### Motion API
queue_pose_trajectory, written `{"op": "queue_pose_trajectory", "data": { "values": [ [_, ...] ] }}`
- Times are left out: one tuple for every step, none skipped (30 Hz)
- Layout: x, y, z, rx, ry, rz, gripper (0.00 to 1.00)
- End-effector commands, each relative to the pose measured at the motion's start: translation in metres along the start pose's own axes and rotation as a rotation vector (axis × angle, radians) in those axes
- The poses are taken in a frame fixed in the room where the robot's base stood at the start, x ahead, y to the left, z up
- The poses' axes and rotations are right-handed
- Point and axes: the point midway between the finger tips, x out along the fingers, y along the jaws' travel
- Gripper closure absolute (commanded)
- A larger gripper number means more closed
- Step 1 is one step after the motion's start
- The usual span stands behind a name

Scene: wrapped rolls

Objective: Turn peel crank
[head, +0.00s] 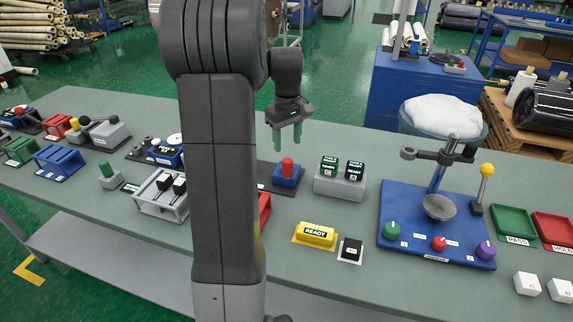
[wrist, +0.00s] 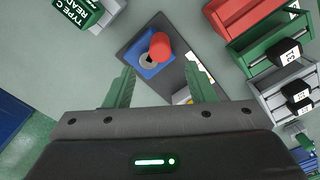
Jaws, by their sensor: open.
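A crank-like piece with an upright red handle (head: 287,168) stands on a blue block (head: 286,181) on a dark plate, near the middle of the bench in the head view. In the wrist view, the red handle (wrist: 161,46) sits to the right of a grey hub (wrist: 148,61) on the blue block. No label on it is readable. My gripper (head: 287,140) is open and empty above the red handle, fingers pointing down. In the wrist view, the handle shows beyond and between the fingertips (wrist: 158,72), apart from both.
A grey block with green and black READY cubes (head: 340,185) stands just right. A yellow READY block (head: 315,235) lies in front. A blue panel (head: 400,215) with coloured knobs, a jointed arm and a yellow-topped lever is further right. A grey rack (head: 160,208) stands left.

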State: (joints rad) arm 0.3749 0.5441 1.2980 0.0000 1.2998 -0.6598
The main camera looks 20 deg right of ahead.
Motion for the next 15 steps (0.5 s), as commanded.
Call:
{"op": "queue_pose_trajectory", "data": {
  "values": [
    [0.012,-0.001,0.001,0.000,-0.004,-0.003,0.50],
    [0.019,-0.001,0.001,0.000,-0.005,-0.004,0.50],
    [0.028,-0.001,0.001,0.000,-0.005,-0.004,0.50],
    [0.034,-0.001,0.001,0.000,-0.004,-0.003,0.50],
    [0.040,-0.001,0.001,0.000,-0.004,-0.003,0.50],
    [0.049,-0.001,0.001,0.000,-0.004,-0.003,0.50],
    [0.054,-0.001,0.001,0.000,-0.005,-0.004,0.50],
    [0.060,-0.001,0.001,0.000,-0.003,-0.002,0.50],
    [0.066,-0.001,0.001,0.000,-0.003,-0.002,0.50],
    [0.071,-0.001,0.001,0.000,-0.003,-0.002,0.50],
    [0.076,-0.001,0.001,0.000,-0.004,-0.003,0.50],
    [0.081,-0.001,0.000,0.000,-0.002,-0.002,0.50],
    [0.084,-0.001,0.000,0.000,-0.002,-0.001,0.50],
    [0.086,-0.001,0.000,0.000,-0.002,-0.001,0.50],
    [0.090,-0.001,0.000,0.000,-0.001,-0.001,0.50]
  ]
}}
